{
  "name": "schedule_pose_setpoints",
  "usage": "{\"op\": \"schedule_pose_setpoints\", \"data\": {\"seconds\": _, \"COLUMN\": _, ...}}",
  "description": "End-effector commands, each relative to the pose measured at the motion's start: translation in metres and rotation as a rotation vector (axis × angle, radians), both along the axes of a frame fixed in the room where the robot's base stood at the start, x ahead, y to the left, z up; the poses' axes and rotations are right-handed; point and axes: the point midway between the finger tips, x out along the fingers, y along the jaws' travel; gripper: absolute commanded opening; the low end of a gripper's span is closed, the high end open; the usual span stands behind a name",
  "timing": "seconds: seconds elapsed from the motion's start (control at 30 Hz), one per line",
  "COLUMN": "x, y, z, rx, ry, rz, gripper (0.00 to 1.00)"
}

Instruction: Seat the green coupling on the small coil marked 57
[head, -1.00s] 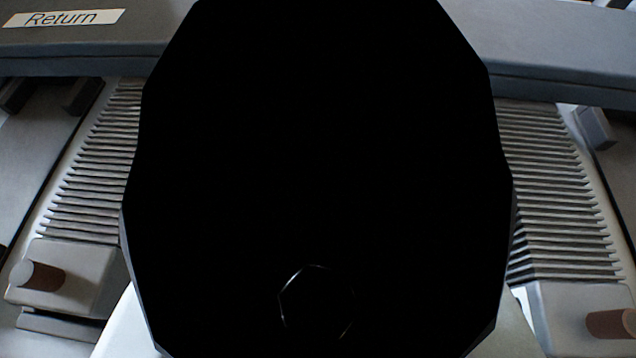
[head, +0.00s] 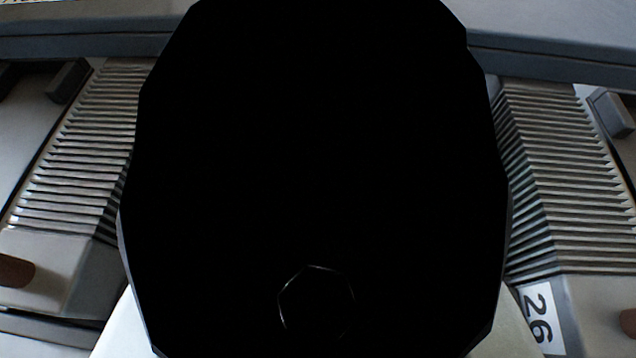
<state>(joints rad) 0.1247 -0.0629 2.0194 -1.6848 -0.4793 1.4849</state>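A large black shape (head: 316,180), which I take to be the back of my own gripper or wrist, covers the middle of the head view. The gripper's fingertips are hidden, so I cannot see whether they are open or what they hold. I see no green coupling. I see no coil marked 57; anything straight ahead is hidden behind the black shape.
Ribbed grey coils stand to the left (head: 75,150) and right (head: 565,180) of the black shape. A white label reading 26 (head: 538,318) sits on the block below the right coil. A blue-grey beam (head: 560,55) runs across the top. Brown pegs show at both side edges.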

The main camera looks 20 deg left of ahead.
Motion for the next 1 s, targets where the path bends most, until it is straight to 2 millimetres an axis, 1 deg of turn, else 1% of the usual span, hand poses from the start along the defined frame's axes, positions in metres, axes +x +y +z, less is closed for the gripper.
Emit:
{"op": "schedule_pose_setpoints", "data": {"seconds": 0.47, "x": -0.0002, "y": -0.0001, "z": -0.0090, "rx": 0.000, "ry": 0.000, "rz": -0.001, "gripper": 0.00}}
{"op": "schedule_pose_setpoints", "data": {"seconds": 0.5, "x": -0.0002, "y": -0.0001, "z": -0.0088, "rx": 0.000, "ry": 0.000, "rz": -0.001, "gripper": 0.32}}
{"op": "schedule_pose_setpoints", "data": {"seconds": 0.57, "x": -0.0003, "y": -0.0001, "z": -0.0088, "rx": 0.000, "ry": 0.000, "rz": -0.001, "gripper": 0.43}}
{"op": "schedule_pose_setpoints", "data": {"seconds": 0.6, "x": -0.0003, "y": -0.0001, "z": -0.0088, "rx": 0.000, "ry": 0.000, "rz": -0.001, "gripper": 0.51}}
{"op": "schedule_pose_setpoints", "data": {"seconds": 0.87, "x": -0.0003, "y": -0.0001, "z": -0.0091, "rx": -0.001, "ry": 0.001, "rz": -0.001, "gripper": 0.51}}
{"op": "schedule_pose_setpoints", "data": {"seconds": 1.0, "x": -0.0046, "y": -0.0022, "z": -0.0066, "rx": -0.001, "ry": -0.001, "rz": -0.001, "gripper": 0.51}}
